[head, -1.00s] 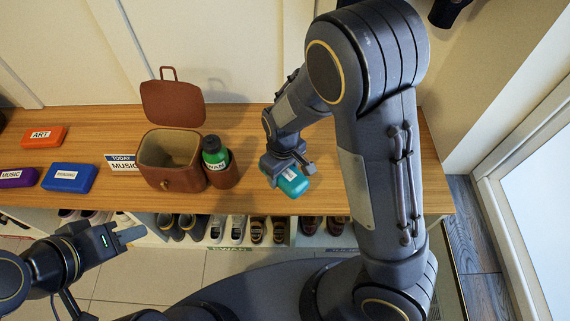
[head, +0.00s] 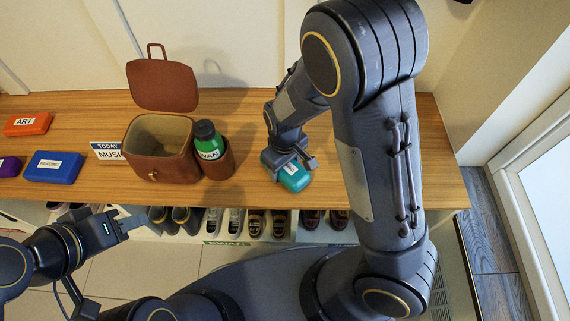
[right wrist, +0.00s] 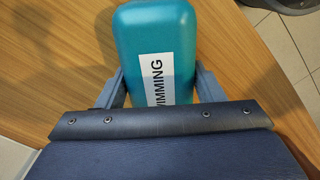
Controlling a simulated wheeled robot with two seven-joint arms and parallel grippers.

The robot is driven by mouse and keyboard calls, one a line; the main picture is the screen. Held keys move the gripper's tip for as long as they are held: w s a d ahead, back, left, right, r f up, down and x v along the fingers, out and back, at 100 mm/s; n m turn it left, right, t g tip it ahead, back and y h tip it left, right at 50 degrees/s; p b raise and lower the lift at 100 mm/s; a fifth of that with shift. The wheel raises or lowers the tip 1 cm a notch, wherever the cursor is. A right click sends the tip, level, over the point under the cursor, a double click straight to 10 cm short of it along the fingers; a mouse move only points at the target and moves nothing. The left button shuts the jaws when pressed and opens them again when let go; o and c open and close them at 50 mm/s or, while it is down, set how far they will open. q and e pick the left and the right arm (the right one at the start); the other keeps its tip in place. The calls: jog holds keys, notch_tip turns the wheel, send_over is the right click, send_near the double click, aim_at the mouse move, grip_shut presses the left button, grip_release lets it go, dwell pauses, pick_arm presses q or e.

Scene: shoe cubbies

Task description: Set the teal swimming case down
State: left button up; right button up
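The teal swimming case (head: 293,178) is at the right part of the wooden bench top, beside my right arm. In the right wrist view the case (right wrist: 160,40) shows a white label reading "SWIMMING", partly hidden. My right gripper (head: 290,163) has its fingers on both sides of the case. In the right wrist view the fingers of my right gripper (right wrist: 160,88) sit close along the case's sides. The case appears to rest on or just above the wood. My left gripper (head: 132,220) is empty, in front of the bench at the left; its finger gap is unclear.
An open brown box (head: 160,150) with a green bottle (head: 208,142) in its side holder stands left of the case. An orange ART case (head: 28,124), a blue READING case (head: 53,167) and a TODAY MUSIC sign (head: 108,151) are further left. Shoes fill cubbies below. Bare wood surrounds the teal case.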

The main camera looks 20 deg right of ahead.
jog(key=o, duration=0.4)
jog(key=shift+o, duration=0.2)
notch_tip(320, 180, up, 12)
jog(key=p, duration=0.6)
jog(key=s+d+r+m+t+y, duration=0.3)
jog(key=s+d+r+m+t, duration=0.2)
jog(key=s+r, duration=0.7)
jog(key=s+d+m, duration=0.2)
jog(key=s+d, duration=0.1)
jog(key=d, duration=0.1)
jog(key=shift+s+d+r+m+t+y, duration=0.2)
jog(key=shift+s+r+m+t+y, duration=0.1)
jog(key=shift+r+y, duration=0.1)
jog(key=shift+w+r, duration=0.1)
